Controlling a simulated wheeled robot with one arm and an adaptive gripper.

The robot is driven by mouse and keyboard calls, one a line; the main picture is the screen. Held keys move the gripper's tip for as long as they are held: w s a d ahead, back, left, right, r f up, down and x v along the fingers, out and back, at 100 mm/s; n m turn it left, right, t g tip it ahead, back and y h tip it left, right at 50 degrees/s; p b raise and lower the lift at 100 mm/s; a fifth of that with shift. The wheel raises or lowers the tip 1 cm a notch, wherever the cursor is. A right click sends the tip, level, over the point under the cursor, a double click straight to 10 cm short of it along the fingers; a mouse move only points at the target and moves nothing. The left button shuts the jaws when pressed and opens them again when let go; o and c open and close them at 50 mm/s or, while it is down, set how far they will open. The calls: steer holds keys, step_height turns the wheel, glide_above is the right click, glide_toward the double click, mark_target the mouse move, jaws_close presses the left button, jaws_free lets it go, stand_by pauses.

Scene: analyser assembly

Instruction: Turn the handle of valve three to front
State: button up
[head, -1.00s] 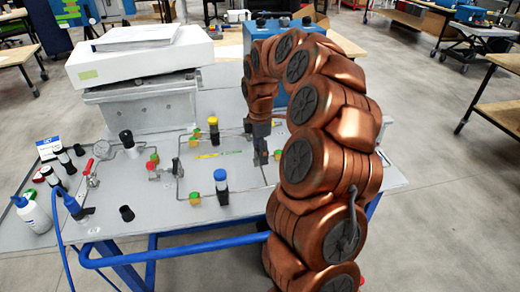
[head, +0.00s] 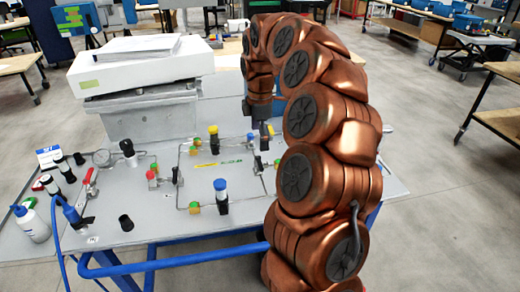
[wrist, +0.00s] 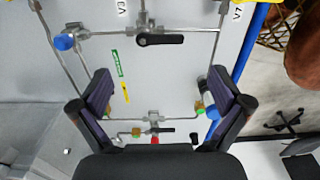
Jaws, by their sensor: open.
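The valve handle beside the V3 label is a black lever (wrist: 162,40) in the upper middle of the wrist view. It lies across its pipe and points right there, which is towards the front edge of the table. In the head view the valve (head: 257,165) shows small, just below my gripper (head: 262,127). My gripper (wrist: 160,88) is open and empty. Its two dark fingers stand apart, left and right, with the handle beyond their tips. The gripper is above the panel and apart from the handle. The arm partly hides the right side of the panel.
A blue-capped part (head: 220,190) and a yellow-capped part (head: 213,138) stand up from the pipework. Another black-handled valve (head: 175,176) is on the left pipe. A white analyser box (head: 145,68) stands behind. A white bottle (head: 32,222) is at the front left.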

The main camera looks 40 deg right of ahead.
step_height(320, 180, up, 4)
steer(key=shift+f, duration=0.1)
steer(key=shift+a, duration=0.1)
stand_by(0.6)
steer(key=s+a+r+m+p, duration=0.2)
steer(key=s+a, duration=0.4)
steer(key=a, duration=0.2)
steer(key=s+a+r+m+p, duration=0.1)
steer(key=s+a+r+m, duration=0.1)
steer(key=s+a, duration=0.45)
steer(key=s+a+f+m+p, duration=0.1)
steer(key=s+a+m, duration=0.1)
steer(key=s, duration=0.4)
steer(key=s+a+f+m+g+p, duration=0.1)
steer(key=s+a+f+m, duration=0.1)
steer(key=s+m, duration=0.2)
steer(key=s+a+f+m+p, duration=0.1)
steer(key=s+a+f+m, duration=0.1)
steer(key=s, duration=0.8)
steer(key=shift+a+f+m+g, duration=0.25)
steer(key=shift+a+m+g, duration=0.2)
steer(key=shift+m, duration=0.35)
